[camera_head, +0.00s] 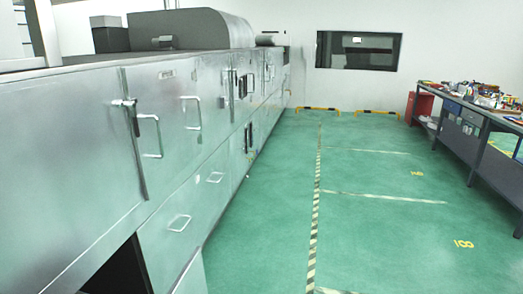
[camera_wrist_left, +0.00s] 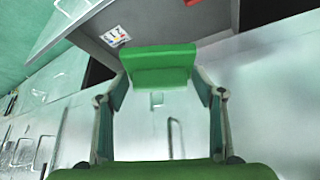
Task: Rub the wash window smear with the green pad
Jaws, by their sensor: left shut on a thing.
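In the left wrist view the green pad (camera_wrist_left: 158,68) sits between the two fingers of my left gripper (camera_wrist_left: 160,85), which is shut on it. A broad green surface also fills the bottom edge of that view; I cannot tell whether it belongs to the pad. Behind the fingers are silver metal panels, and the pad looks apart from them, though its depth is hard to judge. Neither gripper shows in the head view. I cannot make out the wash window for certain, and no smear is visible. My right gripper is in neither view.
A long silver machine (camera_head: 75,140) with handled doors and drawers runs along the left. A dark wall window (camera_head: 358,50) is at the back. A cluttered workbench (camera_head: 480,110) and a red cabinet (camera_head: 420,104) stand at the right. The green floor (camera_head: 375,220) between is clear.

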